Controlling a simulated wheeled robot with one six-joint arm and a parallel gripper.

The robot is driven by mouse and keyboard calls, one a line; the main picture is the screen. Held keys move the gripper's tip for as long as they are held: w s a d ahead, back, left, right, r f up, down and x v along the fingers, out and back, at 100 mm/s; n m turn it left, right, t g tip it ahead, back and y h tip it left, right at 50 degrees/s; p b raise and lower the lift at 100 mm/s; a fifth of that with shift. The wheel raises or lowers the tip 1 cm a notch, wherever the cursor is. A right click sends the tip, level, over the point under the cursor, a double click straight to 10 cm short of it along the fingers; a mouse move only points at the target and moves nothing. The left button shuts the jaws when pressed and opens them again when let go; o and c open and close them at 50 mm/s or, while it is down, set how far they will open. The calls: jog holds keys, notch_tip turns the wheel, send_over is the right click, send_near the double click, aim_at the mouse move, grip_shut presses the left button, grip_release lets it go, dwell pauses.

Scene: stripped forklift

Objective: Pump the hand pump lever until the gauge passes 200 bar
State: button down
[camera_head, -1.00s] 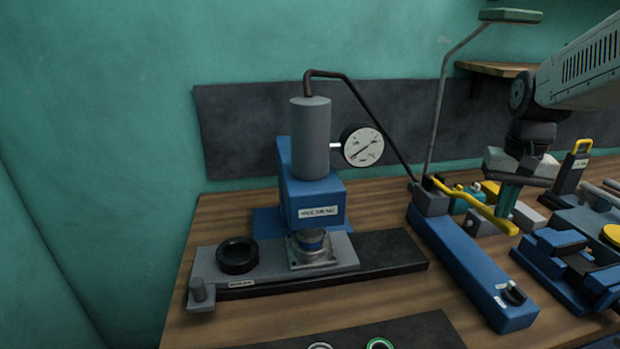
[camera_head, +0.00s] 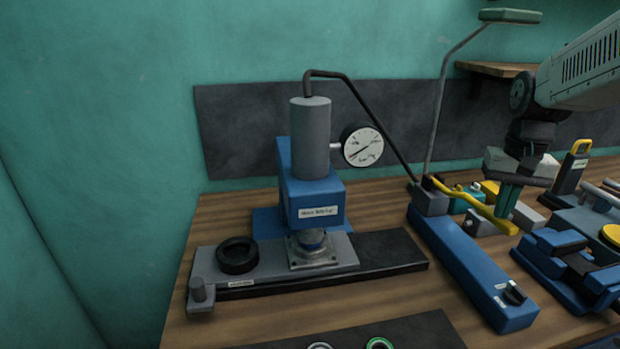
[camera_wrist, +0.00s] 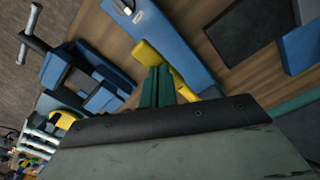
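The hand pump (camera_head: 470,262) is a long blue body with a grey block at its far end, standing on the bench right of the press. Its yellow lever (camera_head: 470,200) runs from that block down to the right. My gripper (camera_head: 506,204) has its green fingers close together on the lever's outer part. In the wrist view the fingers (camera_wrist: 158,88) overlap the yellow lever (camera_wrist: 148,54), which shows on both sides of them. The round white gauge (camera_head: 363,147) sits beside the press's grey cylinder. Its needle lies diagonally, and its numbers are too small to read.
The blue press (camera_head: 310,185) with its grey cylinder stands left, with a black ring (camera_head: 237,255) on its base plate. A dark hose and a tall grey rod rise near the pump. Blue fixtures (camera_head: 565,265) and small blocks crowd the right side, close to my gripper.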

aim_at(497, 226)
notch_tip(497, 226, down, 5)
jog(key=shift+f, duration=0.1)
notch_tip(497, 226, up, 8)
jog(key=shift+w+r, duration=0.1)
jog(key=shift+r, duration=0.05)
dwell(0.4)
dwell(1.8)
